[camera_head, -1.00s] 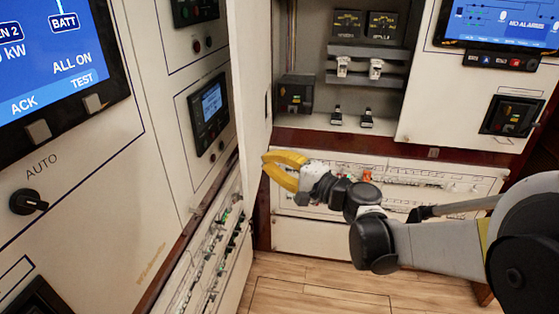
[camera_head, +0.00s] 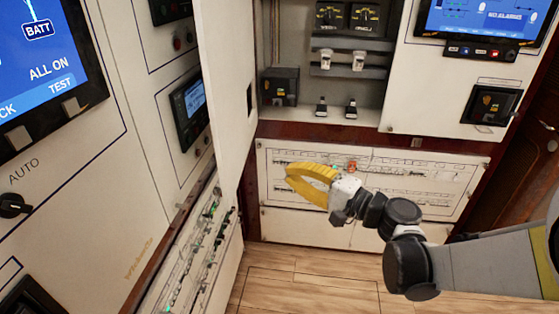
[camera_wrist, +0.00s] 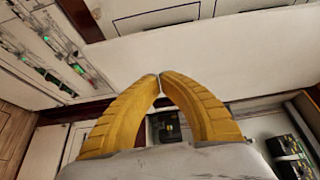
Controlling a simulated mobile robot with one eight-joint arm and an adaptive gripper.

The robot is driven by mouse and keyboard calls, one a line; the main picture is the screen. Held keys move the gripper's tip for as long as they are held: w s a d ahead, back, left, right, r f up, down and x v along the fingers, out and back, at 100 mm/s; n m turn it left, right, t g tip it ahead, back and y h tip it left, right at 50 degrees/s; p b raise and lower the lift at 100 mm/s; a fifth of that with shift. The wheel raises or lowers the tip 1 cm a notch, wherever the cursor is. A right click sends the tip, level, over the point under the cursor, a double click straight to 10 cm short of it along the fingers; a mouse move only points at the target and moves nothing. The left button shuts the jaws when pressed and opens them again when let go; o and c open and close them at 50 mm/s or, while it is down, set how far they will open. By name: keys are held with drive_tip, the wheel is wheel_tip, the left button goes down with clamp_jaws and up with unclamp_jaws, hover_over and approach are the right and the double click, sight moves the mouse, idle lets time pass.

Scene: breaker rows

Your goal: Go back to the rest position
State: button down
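My gripper (camera_head: 290,174) has two yellow fingers. In the head view it is in front of the white lower panel (camera_head: 385,180) with diagram markings, in the middle of the picture. In the wrist view its fingertips (camera_wrist: 160,77) meet at the top, with nothing between them. The arm reaches in from the right of the head view, bent at the dark joints.
An open cabinet door (camera_head: 228,80) stands left of the gripper. Behind are two white-handled switches (camera_head: 342,60) and a black box (camera_head: 280,87). A left wall carries a blue screen (camera_head: 45,65) and a black knob (camera_head: 14,205). Wooden floor (camera_head: 300,280) lies below.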

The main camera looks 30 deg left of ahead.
drive_tip(key=s+d+f+t+h, duration=0.1)
drive_tip(key=s+d+h, duration=0.3)
drive_tip(key=d, duration=1)
drive_tip(key=s+d+f+n+t+h, duration=0.1)
drive_tip(key=s+d+h, duration=0.4)
drive_tip(key=d, duration=0.9)
drive_tip(key=s+d+f+n+t+h, duration=0.1)
drive_tip(key=s+d+h, duration=0.4)
drive_tip(key=d, duration=0.9)
drive_tip(key=f+t+h, duration=0.1)
drive_tip(key=h, duration=0.2)
drive_tip(key=shift+s+d+f+h, duration=0.2)
drive_tip(key=shift+d+f+h, duration=0.1)
drive_tip(key=shift+f+h, duration=0.1)
drive_tip(key=shift+a, duration=0.15)
